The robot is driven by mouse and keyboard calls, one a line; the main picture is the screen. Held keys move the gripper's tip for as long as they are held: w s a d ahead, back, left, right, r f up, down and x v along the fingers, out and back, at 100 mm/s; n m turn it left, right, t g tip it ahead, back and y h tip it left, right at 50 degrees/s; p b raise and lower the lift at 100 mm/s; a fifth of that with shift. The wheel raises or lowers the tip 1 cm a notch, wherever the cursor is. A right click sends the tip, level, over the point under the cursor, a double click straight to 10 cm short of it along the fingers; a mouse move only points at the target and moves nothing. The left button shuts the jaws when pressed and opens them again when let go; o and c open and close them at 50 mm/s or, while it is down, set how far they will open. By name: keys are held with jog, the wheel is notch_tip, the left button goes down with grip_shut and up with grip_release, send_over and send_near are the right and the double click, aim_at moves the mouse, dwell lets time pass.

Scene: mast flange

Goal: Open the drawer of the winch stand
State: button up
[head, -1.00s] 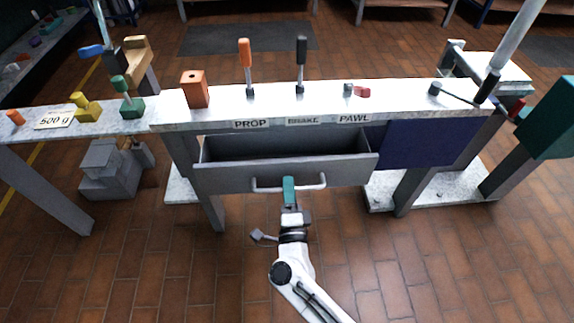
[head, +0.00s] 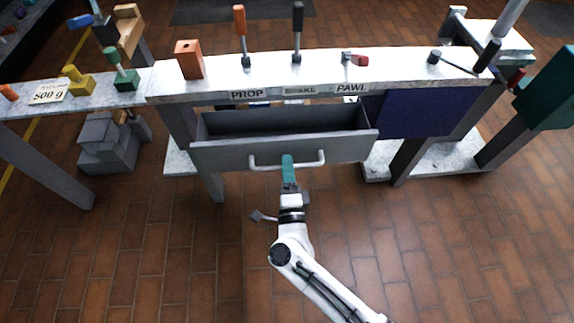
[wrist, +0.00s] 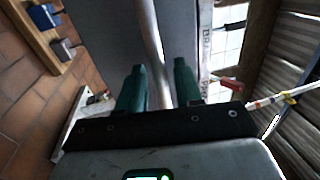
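The winch stand (head: 330,75) shows a grey drawer (head: 225,157) drawn out toward me, its hollow visible and empty. Its pale bar handle (head: 318,163) runs across the drawer front. My gripper (head: 288,160) is at the middle of this handle, with teal fingers reaching over it. In the wrist view the handle (wrist: 154,40) runs between the two fingers of my gripper (wrist: 160,66). The fingers stand apart, with a gap showing on either side of the bar. Contact lower down behind the dark palm is hidden.
The top bears an orange block (head: 189,60), an orange lever (head: 240,35), a black lever (head: 298,32) and a red-handled pawl (head: 357,59). A blue panel (head: 425,112) is right of the drawer. The tiled floor (head: 190,260) in front is clear.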

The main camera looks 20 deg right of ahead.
jog(key=p+v, duration=0.1)
jog(key=v, duration=0.9)
jog(key=shift+s+f, duration=0.1)
